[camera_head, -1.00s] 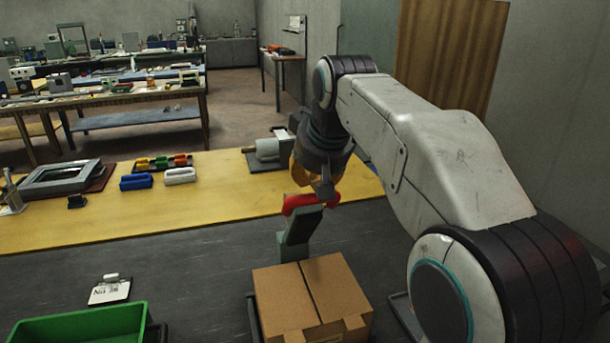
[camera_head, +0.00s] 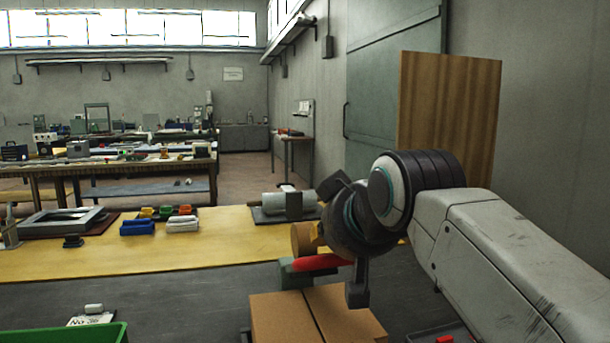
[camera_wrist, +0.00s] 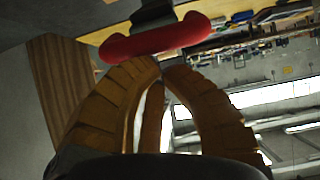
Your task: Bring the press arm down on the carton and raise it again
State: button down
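The brown carton (camera_head: 318,318) sits in the lower middle of the head view, its two top flaps facing up. Just behind and above it stands the grey press arm (camera_head: 294,274) with a red handle (camera_head: 318,262). The handle spans the top of the wrist view (camera_wrist: 155,41). My gripper (camera_wrist: 162,70) has yellow-orange fingers whose tips come together just short of the handle, not around it. I cannot tell whether they touch it. In the head view my wrist hides most of the fingers. The press arm's lower end is hidden behind the carton.
A green bin (camera_head: 65,334) stands at lower left beside a small label card (camera_head: 92,319). A yellow bench (camera_head: 200,245) behind holds a grey motor-like cylinder (camera_head: 288,205), coloured blocks and a grey frame (camera_head: 62,222). A wooden panel (camera_head: 447,150) rises behind my arm.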

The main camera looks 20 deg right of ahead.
jog(key=s+f+b, duration=0.3)
jog(key=f+b, duration=0.5)
jog(key=s+f+t+b, duration=0.1)
jog(key=s+f+b, duration=0.1)
jog(key=f+b, duration=0.6)
jog(key=shift+s+t+b, duration=0.3)
jog(key=shift+s, duration=0.1)
jog(key=shift+f, duration=0.1)
